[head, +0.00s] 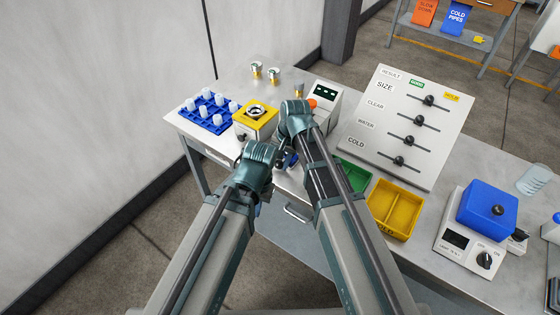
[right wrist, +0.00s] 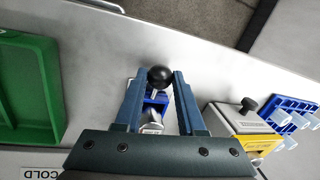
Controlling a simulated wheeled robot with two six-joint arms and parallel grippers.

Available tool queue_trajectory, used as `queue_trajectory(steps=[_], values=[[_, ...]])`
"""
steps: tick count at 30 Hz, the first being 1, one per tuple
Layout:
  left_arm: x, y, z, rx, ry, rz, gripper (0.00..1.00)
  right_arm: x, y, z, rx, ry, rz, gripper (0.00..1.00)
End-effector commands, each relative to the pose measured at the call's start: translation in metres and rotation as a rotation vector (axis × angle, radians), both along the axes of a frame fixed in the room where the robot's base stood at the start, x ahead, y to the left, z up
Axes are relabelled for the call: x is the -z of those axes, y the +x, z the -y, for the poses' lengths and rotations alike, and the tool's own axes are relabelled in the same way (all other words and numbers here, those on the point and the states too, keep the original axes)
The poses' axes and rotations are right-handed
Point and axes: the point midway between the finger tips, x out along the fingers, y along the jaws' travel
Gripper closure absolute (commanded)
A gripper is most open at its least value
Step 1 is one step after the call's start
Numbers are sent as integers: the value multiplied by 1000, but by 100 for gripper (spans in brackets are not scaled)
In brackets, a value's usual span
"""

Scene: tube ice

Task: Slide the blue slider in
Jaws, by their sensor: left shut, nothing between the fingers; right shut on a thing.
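The blue slider (right wrist: 154,105) shows in the right wrist view between my right fingers, with a round black knob (right wrist: 160,77) at the fingertips and a pale cylindrical piece below it. My right gripper (right wrist: 158,84) is shut on the slider's knob. In the head view a little blue (head: 287,160) shows beside my right gripper (head: 292,147); my arms hide most of the slider and its housing. My left gripper (head: 262,170) is lower and left of the right one, over the table's front edge. It is shut and empty, its fingers mostly hidden.
A yellow-and-white box with a black knob (head: 268,125) and a blue rack of white tubes (head: 186,111) stand left. Green (head: 352,181) and yellow bins (head: 415,214) and a slider panel (head: 420,92) lie right. A blue-topped scale (head: 466,257) stands farther right.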

Motion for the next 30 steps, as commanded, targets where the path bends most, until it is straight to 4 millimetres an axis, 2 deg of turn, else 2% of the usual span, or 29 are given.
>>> queue_trajectory(steps=[8, 15, 20, 30], values=[[0, 0, 0, 0, 0, 0, 100, 0, 2, 1, 1, 0, 0, 100], [0, 0, 0, 0, 0, 0, 100, 0, 45, 29, 3, 0, 0, 100], [0, 0, 0, 0, 0, 0, 100, 0, 64, 44, 2, 0, 1, 100], [0, 0, 0, 0, 0, 0, 100, 0, 67, 49, 0, 0, 0, 100]])
